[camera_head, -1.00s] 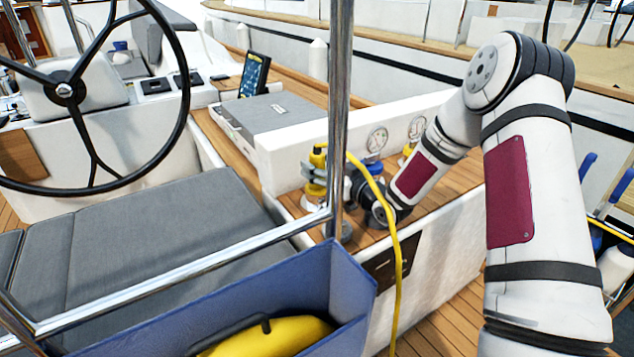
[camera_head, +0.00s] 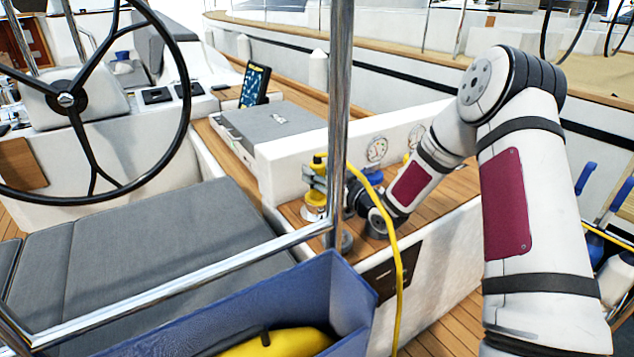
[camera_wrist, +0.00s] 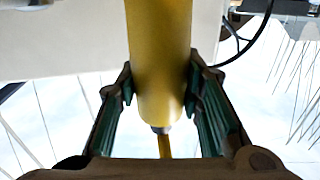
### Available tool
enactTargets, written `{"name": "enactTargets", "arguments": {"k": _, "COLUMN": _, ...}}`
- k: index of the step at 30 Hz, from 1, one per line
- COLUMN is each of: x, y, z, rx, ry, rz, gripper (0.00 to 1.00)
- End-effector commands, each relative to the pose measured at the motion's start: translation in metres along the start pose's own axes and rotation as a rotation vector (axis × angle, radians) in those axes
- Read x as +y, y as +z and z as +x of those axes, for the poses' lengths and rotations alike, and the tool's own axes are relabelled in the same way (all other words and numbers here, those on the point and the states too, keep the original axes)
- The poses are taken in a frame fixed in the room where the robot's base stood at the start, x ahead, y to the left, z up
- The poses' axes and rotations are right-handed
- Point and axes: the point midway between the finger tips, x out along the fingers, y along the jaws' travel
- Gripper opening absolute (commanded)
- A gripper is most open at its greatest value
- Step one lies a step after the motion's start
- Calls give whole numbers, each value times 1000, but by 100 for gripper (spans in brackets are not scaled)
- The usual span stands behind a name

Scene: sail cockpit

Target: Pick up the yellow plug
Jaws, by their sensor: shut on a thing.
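The yellow plug (camera_wrist: 160,65) is a smooth yellow cylinder between the fingers of my gripper (camera_wrist: 160,100) in the wrist view. My gripper is shut on it, a finger on each side. In the head view my gripper (camera_head: 318,180) is partly behind the steel post, and the yellow plug (camera_head: 318,160) shows upright just left of the post. A yellow cable (camera_head: 397,250) arches from its top and hangs down to the right. Yellow also shows below the fingers, above a silver base on the wooden ledge. I cannot tell whether the plug touches that base.
A steel post (camera_head: 341,80) and rail (camera_head: 190,280) stand in front of the ledge (camera_head: 440,190). A blue bin (camera_head: 320,300) holds a yellow thing. A grey-topped box (camera_head: 275,125), gauge (camera_head: 377,150), steering wheel (camera_head: 180,120) and grey seat (camera_head: 150,250) are around.

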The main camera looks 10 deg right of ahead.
Motion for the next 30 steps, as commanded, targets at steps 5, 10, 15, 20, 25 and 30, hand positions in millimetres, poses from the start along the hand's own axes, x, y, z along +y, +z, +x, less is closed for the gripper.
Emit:
{"name": "enactTargets", "arguments": {"k": 5, "x": 0, "y": -11, "z": 0, "rx": 4, "ry": 0, "rz": -2, "gripper": 0}}
{"name": "enactTargets", "arguments": {"k": 10, "x": -1, "y": -32, "z": 0, "rx": 5, "ry": 0, "rz": -4, "gripper": 0}}
{"name": "enactTargets", "arguments": {"k": 15, "x": -1, "y": -38, "z": -25, "rx": -1, "ry": 2, "rz": 0, "gripper": 0}}
{"name": "enactTargets", "arguments": {"k": 20, "x": -3, "y": -42, "z": -58, "rx": 1, "ry": 1, "rz": 0, "gripper": 0}}
{"name": "enactTargets", "arguments": {"k": 25, "x": -4, "y": -46, "z": -98, "rx": 1, "ry": 4, "rz": 0, "gripper": 0}}
{"name": "enactTargets", "arguments": {"k": 30, "x": -7, "y": -48, "z": -132, "rx": 0, "ry": 3, "rz": -1, "gripper": 0}}
